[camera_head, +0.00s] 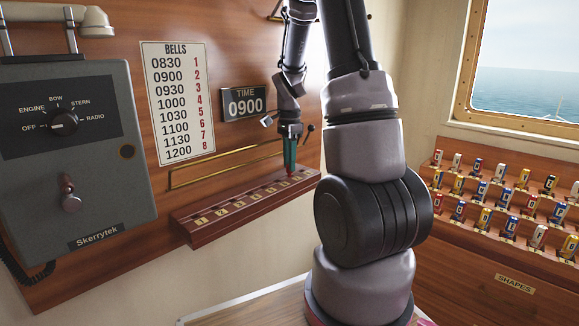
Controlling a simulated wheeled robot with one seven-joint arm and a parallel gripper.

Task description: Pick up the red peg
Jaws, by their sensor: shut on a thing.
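A small red peg (290,173) shows at the right part of the numbered wooden rack (205,235) on the wall. My gripper (290,165) points down over the rack with its dark green fingers around the top of the peg, and it is shut on it. Only a little of the peg shows below the fingertips. I cannot tell whether its lower end is still in the rack or just above it.
A brass rail (215,165) runs along the wall just above the rack. A bells list (178,100), a time sign reading 0900 (245,104) and a grey Skerrytek box (75,150) are on the wall. At right, a stepped shelf (515,283) holds several coloured pieces.

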